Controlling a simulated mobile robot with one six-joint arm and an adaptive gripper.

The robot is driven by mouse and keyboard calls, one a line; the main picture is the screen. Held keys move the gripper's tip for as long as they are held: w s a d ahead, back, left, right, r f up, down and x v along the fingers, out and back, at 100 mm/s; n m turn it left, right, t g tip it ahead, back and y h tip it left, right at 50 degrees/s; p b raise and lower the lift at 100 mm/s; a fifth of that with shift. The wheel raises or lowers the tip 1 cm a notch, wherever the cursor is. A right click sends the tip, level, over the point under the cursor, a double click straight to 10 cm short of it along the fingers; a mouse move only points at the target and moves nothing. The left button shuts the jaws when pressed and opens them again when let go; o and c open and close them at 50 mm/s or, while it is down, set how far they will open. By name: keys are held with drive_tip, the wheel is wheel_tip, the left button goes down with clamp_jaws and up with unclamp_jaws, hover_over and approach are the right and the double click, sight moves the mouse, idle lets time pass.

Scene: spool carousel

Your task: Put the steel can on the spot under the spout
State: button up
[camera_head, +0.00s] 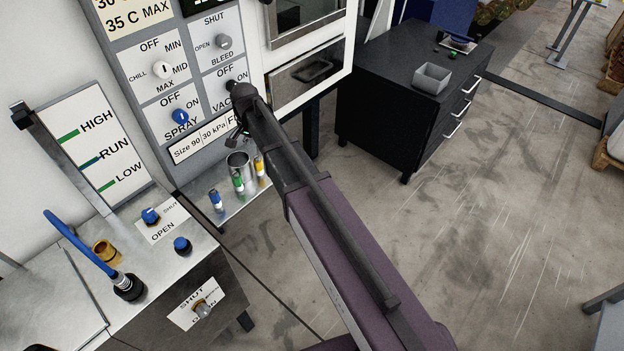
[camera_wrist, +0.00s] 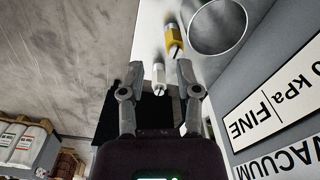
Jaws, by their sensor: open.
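The steel can (camera_head: 238,161) is an open-topped metal cylinder standing upright on a narrow metal shelf below the control panel. In the wrist view the can (camera_wrist: 218,25) shows from above at the upper right, its round mouth looking empty. My gripper (camera_wrist: 160,73) is open, its two fingers spread, with the can beyond and to the right of the right finger, apart from it. In the head view my gripper (camera_head: 240,130) is partly hidden by my own arm, just above the can. I cannot clearly make out the spout or the spot under it.
The control panel (camera_head: 180,85) rises right behind the shelf (camera_head: 226,212). A black drawer cabinet (camera_head: 400,100) stands to the right. Open floor (camera_head: 480,230) lies at right.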

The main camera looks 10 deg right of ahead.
drive_tip(key=s+d+n, duration=0.7)
drive_tip(key=s+d, duration=0.9)
drive_tip(key=s, duration=0.4)
drive_tip(key=shift+o, duration=1.3)
drive_tip(key=shift+a, duration=0.1)
drive_tip(key=w+a+m+t+h+b, duration=0.1)
drive_tip(key=w+a+m+h+b, duration=0.1)
drive_tip(key=w+a, duration=0.4)
drive_tip(key=w+a+f+m+t+h+b, duration=0.1)
drive_tip(key=w+a+m+t+b, duration=0.1)
drive_tip(key=w+a, duration=0.4)
drive_tip(key=w+a+f+m+t+h+b, duration=0.1)
drive_tip(key=w+a+m+h+b, duration=0.1)
drive_tip(key=w+a, duration=0.5)
drive_tip(key=shift+w+a+m+t+h, duration=0.1)
drive_tip(key=shift+a+m+t+h, duration=0.25)
drive_tip(key=shift+a, duration=1.7)
drive_tip(key=w+a+m+t, duration=0.1)
drive_tip(key=a, duration=0.6)
drive_tip(key=shift+w+r+t+b, duration=0.35)
drive_tip(key=shift+w, duration=0.05)
